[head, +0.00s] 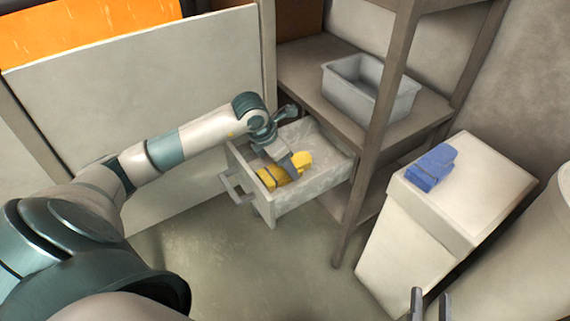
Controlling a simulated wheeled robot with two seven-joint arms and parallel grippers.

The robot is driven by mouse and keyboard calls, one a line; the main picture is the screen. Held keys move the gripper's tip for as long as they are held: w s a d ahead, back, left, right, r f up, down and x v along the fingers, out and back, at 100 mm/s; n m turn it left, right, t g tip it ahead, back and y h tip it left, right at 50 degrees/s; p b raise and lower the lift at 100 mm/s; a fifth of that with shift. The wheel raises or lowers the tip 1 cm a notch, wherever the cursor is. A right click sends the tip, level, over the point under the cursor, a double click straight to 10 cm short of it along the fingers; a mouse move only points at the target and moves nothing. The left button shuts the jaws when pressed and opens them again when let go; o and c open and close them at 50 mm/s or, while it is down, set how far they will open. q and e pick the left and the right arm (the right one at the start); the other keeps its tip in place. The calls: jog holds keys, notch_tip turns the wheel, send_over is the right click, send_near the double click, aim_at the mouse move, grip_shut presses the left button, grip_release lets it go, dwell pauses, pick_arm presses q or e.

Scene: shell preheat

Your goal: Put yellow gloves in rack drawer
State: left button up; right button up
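The yellow gloves (271,178) are inside the open rack drawer (312,191), seen as yellow patches on both sides of my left gripper's fingers. My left gripper (286,163) reaches down into the drawer from the left, right at the gloves. It partly hides them, and I cannot tell whether it is shut on them or apart. The drawer is pulled out of the rack, with its handle (238,190) facing left. My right gripper (431,305) shows only its two fingertips at the bottom edge. They are apart with nothing between them.
The wooden rack (363,150) carries a grey bin (371,112) on the shelf above and behind the drawer. A blue folded item (431,167) lies on a pale box-like stand (478,190) at the right. A pale panel (150,100) stands left of the drawer. The floor (270,265) in front is clear.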

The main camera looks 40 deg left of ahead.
jog(key=shift+r, duration=0.15)
pick_arm(q)
jog(key=o, duration=1.2)
pick_arm(e)
jog(key=shift+r, duration=0.1)
pick_arm(q)
jog(key=shift+s+a+r, duration=0.1)
jog(key=shift+s+r, duration=0.05)
jog(key=shift+r, duration=0.25)
jog(key=p+v, duration=0.1)
jog(key=v, duration=1)
jog(key=shift+s+p, duration=0.15)
jog(key=shift+p, duration=0.15)
pick_arm(e)
notch_tip(320, 180, down, 6)
jog(key=w+g+h, duration=0.1)
jog(key=g, duration=0.2)
jog(key=shift+d, duration=0.4)
